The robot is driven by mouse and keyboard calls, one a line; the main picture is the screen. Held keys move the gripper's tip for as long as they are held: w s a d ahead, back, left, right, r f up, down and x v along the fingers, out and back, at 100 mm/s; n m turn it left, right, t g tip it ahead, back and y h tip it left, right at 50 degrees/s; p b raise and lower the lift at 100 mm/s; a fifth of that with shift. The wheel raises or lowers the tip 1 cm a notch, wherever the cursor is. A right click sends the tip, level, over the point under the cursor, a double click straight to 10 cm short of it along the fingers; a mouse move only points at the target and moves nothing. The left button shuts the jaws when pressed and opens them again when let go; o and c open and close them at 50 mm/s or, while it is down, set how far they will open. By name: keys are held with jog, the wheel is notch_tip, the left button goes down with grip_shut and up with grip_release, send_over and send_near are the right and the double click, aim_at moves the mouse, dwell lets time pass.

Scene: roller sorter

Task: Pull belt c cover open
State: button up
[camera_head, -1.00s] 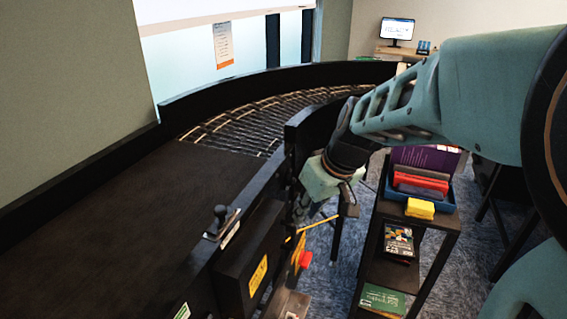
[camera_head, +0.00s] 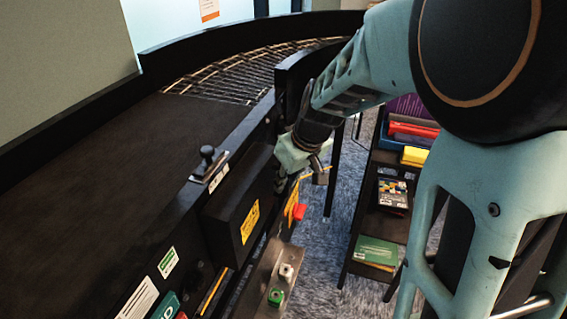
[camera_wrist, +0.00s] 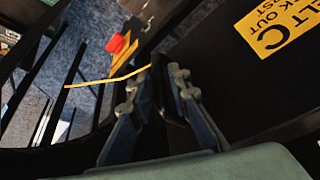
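The belt C cover (camera_head: 240,212) is a black box-like panel on the side of the conveyor, with a yellow label on its face. It looks closed. In the wrist view its dark face (camera_wrist: 235,85) fills the right, with the yellow label (camera_wrist: 279,27) at the top right. My gripper (camera_head: 283,183) is at the far end of the cover. In the wrist view the two fingers (camera_wrist: 158,80) stand a little apart with a narrow dark bar between them, possibly the cover's handle. Whether they press on it I cannot tell.
A red button (camera_head: 299,212) on a yellow plate hangs beside the cover. A metal box with a green button (camera_head: 276,296) is below. A black knob (camera_head: 208,154) stands on the conveyor edge. A black shelf cart (camera_head: 362,215) with books is to the right, with blue carpet between.

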jog(key=shift+c, duration=0.4)
grip_shut()
jog(key=shift+d, duration=0.15)
